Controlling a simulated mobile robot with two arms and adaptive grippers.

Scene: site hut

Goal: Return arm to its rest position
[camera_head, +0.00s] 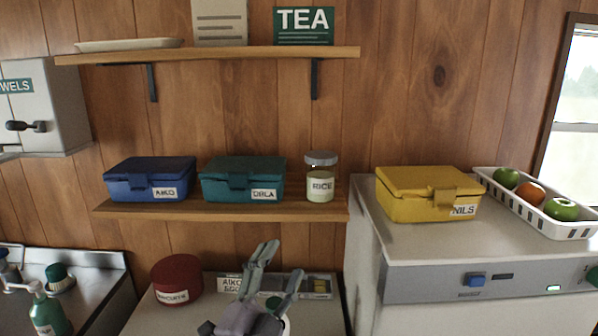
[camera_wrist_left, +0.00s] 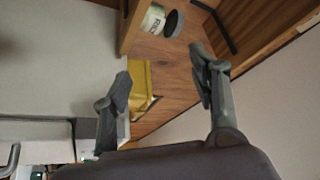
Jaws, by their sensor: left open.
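My left gripper (camera_head: 280,262) is at the bottom centre of the head view, below the lower shelf and in front of the counter. Its two fingers are spread apart with nothing between them. In the left wrist view the gripper (camera_wrist_left: 162,72) also shows open and empty. The wrist picture is turned: the rice jar (camera_wrist_left: 160,20) is at its top and part of the yellow box (camera_wrist_left: 140,88) shows between the fingers. My right gripper is not in view.
The lower shelf (camera_head: 225,210) holds a blue box (camera_head: 135,184), a teal box (camera_head: 225,187) and the rice jar (camera_head: 320,186). A yellow box (camera_head: 408,207) and a white fruit basket (camera_head: 522,207) stand at right. A red tin (camera_head: 176,277) stands left of the gripper.

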